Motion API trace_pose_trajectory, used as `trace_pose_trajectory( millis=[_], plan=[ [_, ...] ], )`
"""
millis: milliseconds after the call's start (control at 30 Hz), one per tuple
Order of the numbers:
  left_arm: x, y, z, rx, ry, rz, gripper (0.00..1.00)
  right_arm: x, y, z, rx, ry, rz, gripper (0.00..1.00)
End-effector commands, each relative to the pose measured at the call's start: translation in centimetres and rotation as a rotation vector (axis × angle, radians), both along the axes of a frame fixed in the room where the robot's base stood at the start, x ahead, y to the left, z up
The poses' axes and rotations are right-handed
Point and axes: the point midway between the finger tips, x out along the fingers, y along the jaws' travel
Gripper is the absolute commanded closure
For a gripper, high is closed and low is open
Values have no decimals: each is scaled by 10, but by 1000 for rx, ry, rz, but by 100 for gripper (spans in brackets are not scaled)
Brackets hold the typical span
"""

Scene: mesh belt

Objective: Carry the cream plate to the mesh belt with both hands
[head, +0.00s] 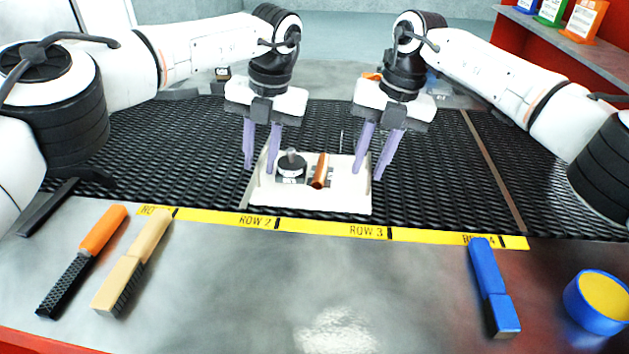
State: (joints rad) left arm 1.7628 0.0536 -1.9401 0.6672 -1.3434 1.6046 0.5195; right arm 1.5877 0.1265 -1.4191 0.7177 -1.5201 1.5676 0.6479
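The cream plate (345,201) lies on or just above the black mesh belt (195,145), behind the yellow strip near ROW 2 and ROW 3; I cannot tell whether it touches the mesh. It carries a dark round part (291,167) and a copper-brown cylinder (320,171). My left gripper (261,168) is at the plate's left side, its two purple fingers apart. My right gripper (366,176) is at the plate's right side, its fingers also apart. No grip on the plate's edges is clearly visible.
The yellow strip (315,228) marks the belt's front edge. On the grey front table lie an orange-handled file (82,262), a wooden brush (133,264), a blue tool (493,287) and a blue-and-yellow round container (599,301). The table's middle is clear.

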Motion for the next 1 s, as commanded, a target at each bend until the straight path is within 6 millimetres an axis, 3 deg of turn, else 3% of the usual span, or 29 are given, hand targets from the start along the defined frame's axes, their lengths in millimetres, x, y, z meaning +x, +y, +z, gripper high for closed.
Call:
trace_pose_trajectory(
  millis=[433,800,1000],
  plan=[
    [0,-2,4,-2,0,-2,75,0,1,1,2,0,2,75],
    [0,-14,59,-2,-2,-1,75,0,1,1,2,0,2,75],
    [-1,-16,73,-1,0,-2,75,0,1,4,2,-1,2,75]
  ],
)
